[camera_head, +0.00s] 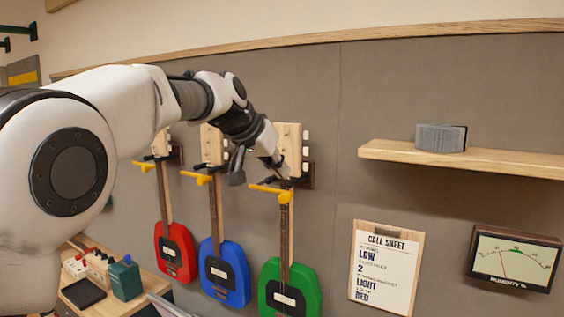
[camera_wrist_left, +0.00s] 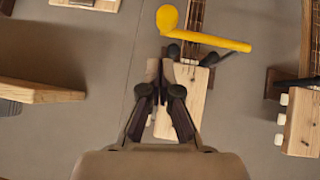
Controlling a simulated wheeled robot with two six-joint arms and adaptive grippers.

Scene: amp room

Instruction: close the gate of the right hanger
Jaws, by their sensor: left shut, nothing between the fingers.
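The right hanger (camera_head: 308,176) is on the grey wall and holds the green guitar (camera_head: 290,288) by its headstock (camera_head: 289,148). Its yellow gate (camera_head: 270,193) lies across the front of the neck in the head view. In the left wrist view the yellow gate (camera_wrist_left: 210,38) slants across the neck beside the dark prongs (camera_wrist_left: 210,60); I cannot tell whether it meets both. My left gripper (camera_head: 281,172) is shut and empty at the headstock. In the left wrist view its fingertips (camera_wrist_left: 160,70) are close to the headstock (camera_wrist_left: 188,98), apart from the gate. My right gripper is not in view.
A blue guitar (camera_head: 224,276) and a red guitar (camera_head: 175,252) hang to the left with their own yellow gates. A wooden shelf (camera_head: 500,161) with a grey object, a call sheet (camera_head: 385,267) and a humidity meter (camera_head: 514,258) are on the right. A cluttered bench stands lower left.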

